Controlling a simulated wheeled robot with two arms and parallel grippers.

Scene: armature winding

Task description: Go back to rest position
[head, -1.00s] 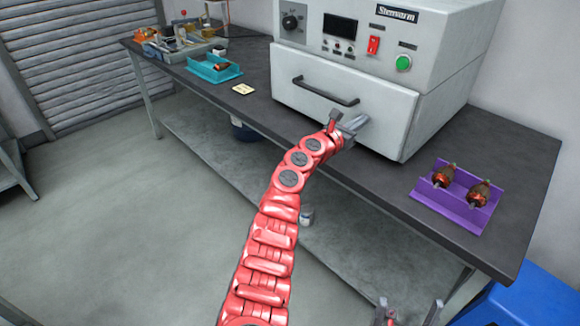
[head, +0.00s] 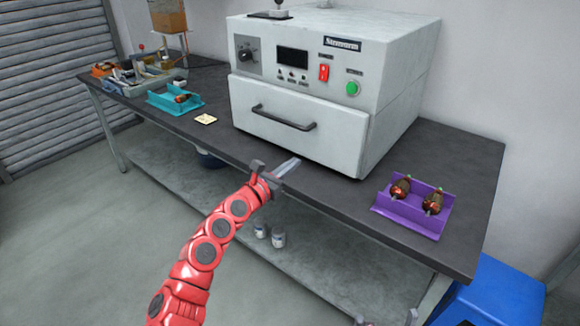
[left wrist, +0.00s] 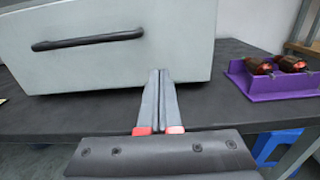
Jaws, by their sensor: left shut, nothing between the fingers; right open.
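My left gripper (head: 290,167) is shut and empty at the front edge of the dark workbench (head: 330,195), just below and in front of the closed oven drawer. In the left wrist view its two fingers (left wrist: 160,78) lie together with nothing between them, pointing at the drawer front. My right gripper (head: 388,322) shows only at the bottom edge of the head view, with its fingertips apart and most of it cut off.
The grey oven (head: 300,80) with its black drawer handle (head: 285,120) stands on the bench. A purple tray (head: 395,213) with two armatures (head: 400,189) is to its right. A teal tray (head: 165,105) is at the left.

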